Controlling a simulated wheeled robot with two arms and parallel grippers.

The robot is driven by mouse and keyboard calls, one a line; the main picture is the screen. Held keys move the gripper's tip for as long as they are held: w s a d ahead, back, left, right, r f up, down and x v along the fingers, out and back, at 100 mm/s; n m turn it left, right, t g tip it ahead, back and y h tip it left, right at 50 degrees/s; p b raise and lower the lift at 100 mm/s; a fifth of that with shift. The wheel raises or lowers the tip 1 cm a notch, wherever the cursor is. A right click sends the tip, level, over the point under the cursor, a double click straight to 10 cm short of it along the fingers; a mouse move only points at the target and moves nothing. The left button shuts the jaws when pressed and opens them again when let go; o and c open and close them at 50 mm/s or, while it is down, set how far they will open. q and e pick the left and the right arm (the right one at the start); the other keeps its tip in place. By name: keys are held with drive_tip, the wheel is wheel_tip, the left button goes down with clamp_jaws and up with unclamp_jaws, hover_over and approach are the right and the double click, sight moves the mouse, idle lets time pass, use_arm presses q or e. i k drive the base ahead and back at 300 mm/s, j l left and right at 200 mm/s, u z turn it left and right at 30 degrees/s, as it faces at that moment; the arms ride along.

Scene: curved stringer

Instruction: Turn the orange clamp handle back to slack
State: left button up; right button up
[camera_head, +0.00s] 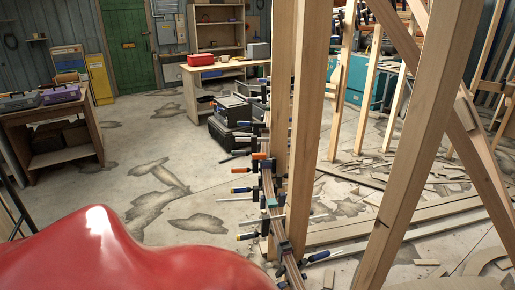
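The orange clamp handle (260,156) is small in the head view, left of the upright timber posts, at about mid-height of the clamp row. Its clamp sits on a curved laminated wooden strip (268,188) that runs down past the posts. Several similar clamps with dark or blue handles are set along the strip above and below it, one with a blue handle (241,190) just below. How tight the orange-handled clamp is cannot be told at this size. Neither of my grippers shows in this view.
Upright timber posts (307,120) and a leaning beam (425,140) stand close on the right. Wood offcuts (440,185) litter the floor behind. A workbench (50,115) stands at the far left. Concrete floor (140,165) left of the clamps is mostly clear.

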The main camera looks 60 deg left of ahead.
sight(256, 157)
drive_tip(key=k+j+u, duration=0.4)
drive_tip(key=k+j, duration=0.65)
drive_tip(key=u, duration=1.25)
drive_tip(key=i+u, duration=0.2)
drive_tip(key=i, duration=0.35)
drive_tip(key=i+u, duration=0.2)
drive_tip(key=i, duration=0.3)
drive_tip(key=i+l+u, duration=0.15)
drive_tip(key=i, duration=0.35)
drive_tip(key=i+l+u, duration=0.2)
drive_tip(key=i, duration=0.35)
